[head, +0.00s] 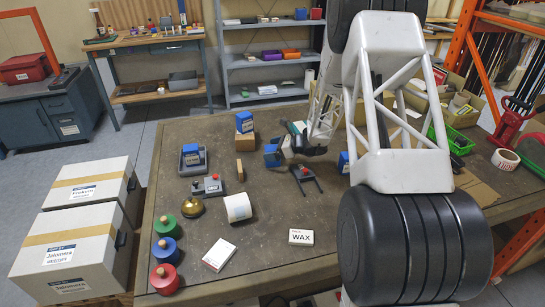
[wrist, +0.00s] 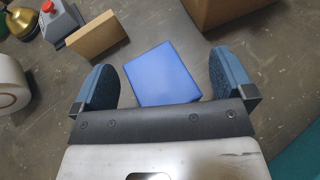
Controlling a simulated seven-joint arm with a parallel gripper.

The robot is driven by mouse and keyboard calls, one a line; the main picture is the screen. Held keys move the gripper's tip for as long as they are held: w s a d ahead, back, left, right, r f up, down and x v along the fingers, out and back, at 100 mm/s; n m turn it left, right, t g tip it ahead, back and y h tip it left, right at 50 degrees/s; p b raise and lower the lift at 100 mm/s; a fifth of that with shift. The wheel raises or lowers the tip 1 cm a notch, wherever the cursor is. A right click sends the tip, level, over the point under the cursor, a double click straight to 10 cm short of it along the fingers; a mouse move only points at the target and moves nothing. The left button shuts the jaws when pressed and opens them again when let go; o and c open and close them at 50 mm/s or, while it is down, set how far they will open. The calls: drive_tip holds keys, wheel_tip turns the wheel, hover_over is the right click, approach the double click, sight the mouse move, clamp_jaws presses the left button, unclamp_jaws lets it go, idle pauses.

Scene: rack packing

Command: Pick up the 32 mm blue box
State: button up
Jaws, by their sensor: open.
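A plain blue box (wrist: 162,75) lies in front of my open gripper (wrist: 164,66) in the wrist view, between the lines of its two blue-padded fingers. Gaps show on both sides, and nothing is clamped. In the head view my gripper (head: 277,151) is low over the middle of the table; blue shows at its tip, where box and finger are hard to separate. Other blue boxes show there: one (head: 244,121) on a wooden block, one (head: 192,152) in a grey tray (head: 183,170), and one (head: 343,162) partly hidden by my arm. Sizes cannot be read.
A thin wooden block (wrist: 95,38) stands just beyond the box, near a red-button box (wrist: 62,20). A brown block (wrist: 225,10) is at upper right. A white roll (head: 237,207), a WAX box (head: 301,237) and a dark stand (head: 305,178) are nearby.

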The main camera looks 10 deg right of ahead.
idle(0.3)
drive_tip(key=c, duration=1.6)
drive_tip(key=shift+r, duration=0.85)
wheel_tip(320, 180, up, 2)
drive_tip(key=shift+r, duration=0.1)
drive_tip(key=s, duration=1)
drive_tip(key=s+a+r, duration=0.1)
drive_tip(key=s, duration=0.5)
